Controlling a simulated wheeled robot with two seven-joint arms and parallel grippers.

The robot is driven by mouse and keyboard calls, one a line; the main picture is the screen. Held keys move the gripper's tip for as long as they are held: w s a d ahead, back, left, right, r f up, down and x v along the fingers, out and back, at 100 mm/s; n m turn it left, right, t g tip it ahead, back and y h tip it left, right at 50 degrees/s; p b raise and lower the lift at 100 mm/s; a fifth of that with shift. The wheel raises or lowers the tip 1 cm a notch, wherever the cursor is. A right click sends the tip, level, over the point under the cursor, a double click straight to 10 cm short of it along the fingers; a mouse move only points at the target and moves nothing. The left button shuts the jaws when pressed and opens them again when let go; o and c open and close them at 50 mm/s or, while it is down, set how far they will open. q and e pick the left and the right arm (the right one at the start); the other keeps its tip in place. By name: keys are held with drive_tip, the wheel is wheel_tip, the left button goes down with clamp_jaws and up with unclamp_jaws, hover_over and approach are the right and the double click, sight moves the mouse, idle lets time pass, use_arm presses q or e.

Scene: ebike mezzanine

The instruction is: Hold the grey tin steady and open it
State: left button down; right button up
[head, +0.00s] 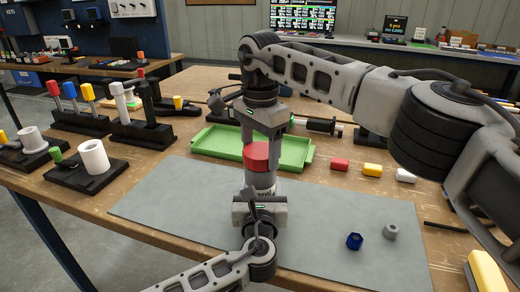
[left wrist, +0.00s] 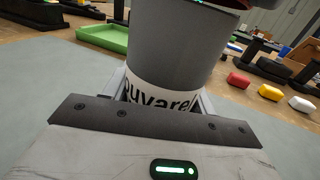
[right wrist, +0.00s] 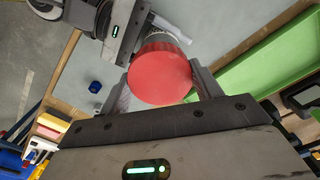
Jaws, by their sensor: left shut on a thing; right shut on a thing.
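The grey tin (head: 263,182) stands upright over the grey mat, with a red lid (head: 256,157) on top. In the left wrist view the tin's body (left wrist: 165,55) fills the middle, with a white lettered label low on it. My left gripper (head: 262,196) is shut on the tin's lower body from the front. My right gripper (head: 258,146) comes down from above and is shut on the red lid. In the right wrist view the lid (right wrist: 160,75) sits between its fingers. I cannot see a gap between lid and tin.
A green tray (head: 215,143) lies just behind the tin. A blue nut (head: 354,241) and a grey nut (head: 390,232) lie on the mat (head: 160,215) to the right. Red, yellow and white blocks lie beyond the mat. Tool holders stand at left.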

sight(260, 150)
drive_tip(key=shift+r, duration=0.95)
drive_tip(key=shift+r, duration=0.1)
drive_tip(key=shift+r, duration=1.9)
use_arm(q)
drive_tip(key=shift+c, duration=2)
unclamp_jaws()
